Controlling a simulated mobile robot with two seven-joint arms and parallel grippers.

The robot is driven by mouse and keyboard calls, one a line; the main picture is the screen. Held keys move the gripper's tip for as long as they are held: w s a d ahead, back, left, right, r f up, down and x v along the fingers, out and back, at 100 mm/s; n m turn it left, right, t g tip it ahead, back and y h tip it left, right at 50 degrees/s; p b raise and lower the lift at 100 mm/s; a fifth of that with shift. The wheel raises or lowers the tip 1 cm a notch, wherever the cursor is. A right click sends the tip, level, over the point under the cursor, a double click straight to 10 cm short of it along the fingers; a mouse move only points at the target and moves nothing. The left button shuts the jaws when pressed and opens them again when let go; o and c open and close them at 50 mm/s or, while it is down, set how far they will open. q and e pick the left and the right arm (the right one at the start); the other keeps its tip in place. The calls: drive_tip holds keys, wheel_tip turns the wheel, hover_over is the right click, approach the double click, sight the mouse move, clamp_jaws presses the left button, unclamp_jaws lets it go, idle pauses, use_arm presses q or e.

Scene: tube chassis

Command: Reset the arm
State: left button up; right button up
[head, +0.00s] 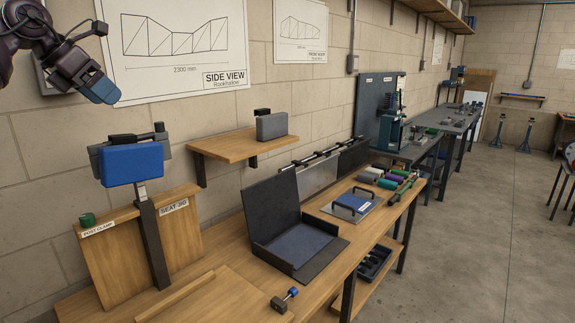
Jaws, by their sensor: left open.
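My left arm comes in at the top left corner, raised high in front of the wall. Its gripper (98,62) is open and empty, with one dark finger above and one blue-tipped finger below. It is apart from the bench and everything on it. My right gripper is not in view.
A seat jig (118,262) with a post bearing a blue block (132,164) stands below my left gripper. An open dark case (333,247) and a handled plate (335,209) lie on the wooden bench (222,257). A wall shelf (228,147) juts out.

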use_arm(q)
drive_tip(key=d+r+t+h, duration=0.1)
drive_tip(key=d+r+h, duration=0.25)
drive_tip(key=d, duration=0.35)
drive_tip(key=d+r+t+h, duration=0.1)
drive_tip(key=d+r+h, duration=0.1)
drive_tip(key=d+h, duration=0.35)
drive_tip(key=d+f+n+t+h, duration=0.45)
drive_tip(key=d+f+n, duration=0.25)
drive_tip(key=f+n, duration=0.3)
drive_tip(key=s+a+f+n+t+y, duration=0.25)
drive_tip(key=f+n+y, duration=0.25)
drive_tip(key=f+n, duration=0.45)
drive_tip(key=s+a+f+n+t+y, duration=0.1)
drive_tip(key=s+f+n+y, duration=0.25)
drive_tip(key=f+n, duration=0.65)
drive_tip(key=s+a+f+n+t+y, duration=0.2)
drive_tip(key=f+n+y, duration=0.35)
drive_tip(key=f, duration=0.85)
drive_tip(key=s+a+f+n+g+y, duration=0.2)
drive_tip(key=s+f+n+g, duration=0.1)
drive_tip(key=s+f, duration=0.9)
drive_tip(key=s+a+f+n+g+y, duration=0.2)
drive_tip(key=s+f+n+g+y, duration=0.1)
drive_tip(key=s+f, duration=1)
drive_tip(key=s+n, duration=0.1)
drive_tip(key=s, duration=0.2)
drive_tip(key=shift+a+n+b, duration=0.3)
drive_tip(key=shift+a+b, duration=0.1)
